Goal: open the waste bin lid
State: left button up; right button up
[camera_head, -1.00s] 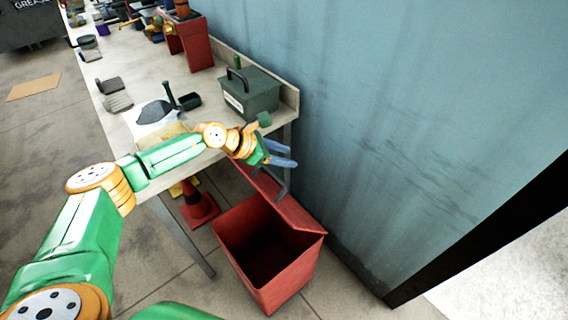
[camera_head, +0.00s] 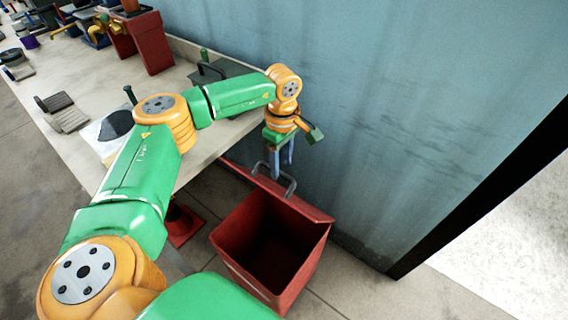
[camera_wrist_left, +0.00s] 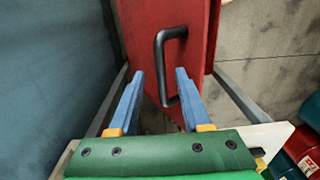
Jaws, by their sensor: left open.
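The red waste bin (camera_head: 232,240) stands on the floor beside the bench end, with its dark inside showing from above. Its red lid (camera_head: 312,209) is swung back toward the wall, clear of the mouth. A dark bar handle (camera_head: 290,188) sits on the lid. My left gripper (camera_head: 282,176) is open and points down close to the handle. In the left wrist view, my blue fingers (camera_wrist_left: 159,74) are spread, with the handle (camera_wrist_left: 160,62) showing between and beyond the tips on the red lid (camera_wrist_left: 195,45). I cannot tell whether they touch. My right gripper is not in view.
The bench (camera_head: 205,145) carries a green box (camera_head: 215,72) partly behind my arm. The blue-grey wall (camera_head: 400,110) is close behind the lid. Floor right of the bin is clear.

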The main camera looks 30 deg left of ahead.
pick_arm(q)
jog(key=shift+s+a+f, duration=0.1)
jog(key=shift+f, duration=0.8)
grip_shut()
dwell(0.7)
